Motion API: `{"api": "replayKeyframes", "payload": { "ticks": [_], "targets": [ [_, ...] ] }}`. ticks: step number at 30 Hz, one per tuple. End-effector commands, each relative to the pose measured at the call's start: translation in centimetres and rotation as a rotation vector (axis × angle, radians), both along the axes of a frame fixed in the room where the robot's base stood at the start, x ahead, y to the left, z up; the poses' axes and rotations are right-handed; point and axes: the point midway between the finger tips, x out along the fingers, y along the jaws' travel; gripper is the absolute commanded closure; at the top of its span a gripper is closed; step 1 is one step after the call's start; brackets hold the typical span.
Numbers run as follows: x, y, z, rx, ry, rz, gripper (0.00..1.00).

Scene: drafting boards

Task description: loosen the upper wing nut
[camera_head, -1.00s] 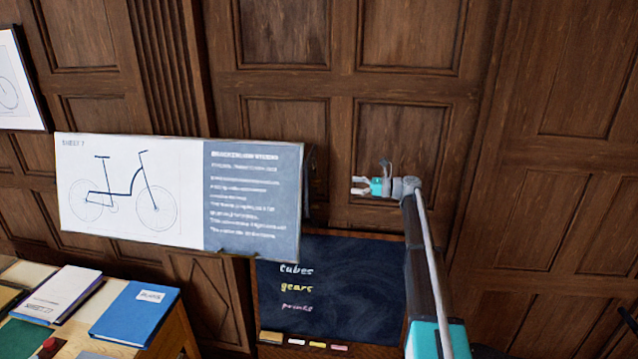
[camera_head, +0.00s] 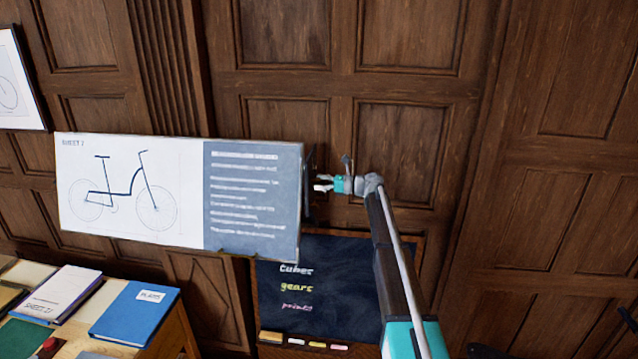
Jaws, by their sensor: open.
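No wing nut can be made out in this view. The drafting board (camera_head: 252,205) stands at centre left, with a bicycle drawing on its white part and a dark panel of text on its right. My gripper (camera_head: 320,183) is just right of the board's right edge, at about mid-height, pointing left. Its jaws are open and look empty. Whether they touch anything at the board's edge is too small to tell. The side of the board behind that edge is mostly hidden.
A chalkboard (camera_head: 345,290) with chalk on its ledge stands below my gripper. A desk at the lower left holds a blue book (camera_head: 134,314) and a white-covered book (camera_head: 62,293). A wood-panelled wall (camera_head: 420,140) fills the back.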

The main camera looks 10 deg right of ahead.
Motion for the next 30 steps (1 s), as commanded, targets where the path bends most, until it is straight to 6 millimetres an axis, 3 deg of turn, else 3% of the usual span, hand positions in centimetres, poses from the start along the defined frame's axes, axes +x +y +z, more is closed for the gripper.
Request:
{"api": "replayKeyframes", "payload": {
  "ticks": [13, 24, 25, 30],
  "targets": [
    [0.2, 0.6, 0.0, 0.000, 0.000, 0.000, 0.02],
    [0.1, 0.7, 0.0, 0.000, 0.000, 0.002, 0.71],
    [0.2, -0.5, 0.0, -0.001, 0.000, 0.000, 0.71],
    [0.1, 0.7, 0.0, -0.003, -0.006, 0.004, 0.71]
  ]
}}
